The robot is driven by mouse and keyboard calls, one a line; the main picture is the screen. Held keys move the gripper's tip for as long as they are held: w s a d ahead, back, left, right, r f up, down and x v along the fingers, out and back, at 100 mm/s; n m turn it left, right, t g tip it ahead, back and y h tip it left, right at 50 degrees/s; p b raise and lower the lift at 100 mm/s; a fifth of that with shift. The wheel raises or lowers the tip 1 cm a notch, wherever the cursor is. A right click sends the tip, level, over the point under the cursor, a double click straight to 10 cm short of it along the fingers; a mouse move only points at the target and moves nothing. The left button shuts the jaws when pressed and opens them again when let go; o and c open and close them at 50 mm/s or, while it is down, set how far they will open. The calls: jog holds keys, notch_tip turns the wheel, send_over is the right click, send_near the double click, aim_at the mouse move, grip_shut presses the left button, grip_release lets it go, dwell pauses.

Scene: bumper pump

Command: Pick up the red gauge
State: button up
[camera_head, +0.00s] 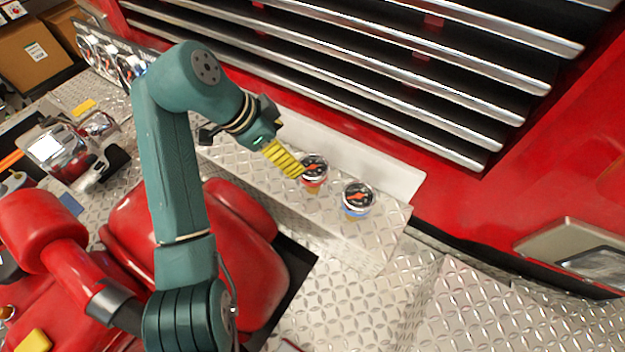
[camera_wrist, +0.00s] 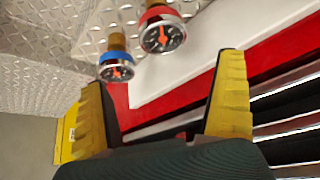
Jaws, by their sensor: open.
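The red gauge (camera_head: 314,172) has a dark round dial with an orange needle and a red band, and stands on the diamond-plate ledge (camera_head: 240,160). In the wrist view the red gauge (camera_wrist: 162,34) lies ahead of the space between the fingers, near the top, with its brass stem above. A blue-banded gauge (camera_head: 357,199) stands to its right, and in the wrist view (camera_wrist: 117,71) it is lower left. My gripper (camera_head: 297,170) is open and empty, its yellow fingertips just left of the red gauge; they also show in the wrist view (camera_wrist: 165,70). Contact cannot be told.
A white raised strip (camera_head: 375,172) runs behind the gauges, before the red bumper body and chrome grille (camera_head: 400,65). A red cushion-like part (camera_head: 245,210) lies below the ledge. A chrome device (camera_head: 75,150) stands at left. Open diamond plate (camera_head: 510,310) lies at lower right.

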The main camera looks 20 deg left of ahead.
aim_at(311, 166)
jog(key=x, duration=0.7)
jog(key=shift+s+d+f+b, duration=0.1)
jog(key=shift+b, duration=0.3)
jog(key=x, duration=0.3)
jog(key=b+x, duration=0.1)
jog(key=x, duration=0.1)
jog(key=shift+w+a+f, duration=0.25)
jog(key=shift+f, duration=0.15)
jog(key=shift+r, duration=0.15)
jog(key=c, duration=1.2)
